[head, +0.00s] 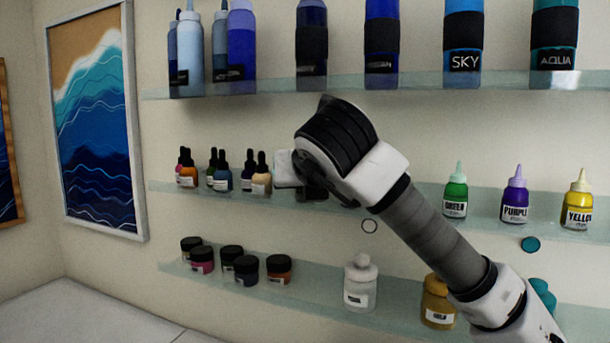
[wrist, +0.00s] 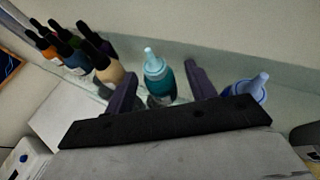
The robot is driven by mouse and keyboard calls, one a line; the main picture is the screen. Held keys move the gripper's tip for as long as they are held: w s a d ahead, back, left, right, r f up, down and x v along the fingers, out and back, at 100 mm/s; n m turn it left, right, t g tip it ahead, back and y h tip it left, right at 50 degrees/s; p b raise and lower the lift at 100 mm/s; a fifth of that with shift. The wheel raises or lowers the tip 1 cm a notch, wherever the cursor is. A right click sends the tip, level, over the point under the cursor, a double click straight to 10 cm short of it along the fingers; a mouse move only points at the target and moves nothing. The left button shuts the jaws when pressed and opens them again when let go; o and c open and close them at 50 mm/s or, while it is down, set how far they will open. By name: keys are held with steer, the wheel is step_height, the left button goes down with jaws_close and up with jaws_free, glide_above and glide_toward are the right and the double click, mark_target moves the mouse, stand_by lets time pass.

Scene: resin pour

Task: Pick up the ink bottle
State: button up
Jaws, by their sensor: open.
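Several small dropper bottles with dark caps (head: 261,180) stand in a group on the left of the middle shelf; they also show at the upper left in the wrist view (wrist: 108,72). A teal bottle with a pale blue nozzle (wrist: 158,80) stands between the two fingers of my gripper (wrist: 160,72) in the wrist view. The fingers are open, with space visible on both sides of it. In the head view my wrist hides this bottle. I cannot tell which bottle is the ink bottle.
A blue nozzle bottle (wrist: 250,88) stands just right of my right finger. Green (head: 455,196), purple (head: 515,201) and yellow (head: 578,206) bottles stand further right on the middle shelf (head: 400,190). The upper shelf (head: 220,88) holds large bottles; the lower one (head: 320,296) holds jars.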

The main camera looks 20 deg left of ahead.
steer(key=shift+w+a+f, duration=0.1)
steer(key=shift+w, duration=0.15)
steer(key=c, duration=1.1)
steer(key=shift+s+r, duration=0.3)
steer(key=b+v, duration=0.1)
steer(key=v, duration=0.4)
steer(key=r+b+v, duration=0.1)
steer(key=v, duration=0.4)
steer(key=b+v, duration=0.2)
steer(key=v, duration=0.3)
steer(key=shift+w+r, duration=0.15)
steer(key=shift+r, duration=0.1)
steer(key=o, duration=0.4)
steer(key=c, duration=0.4)
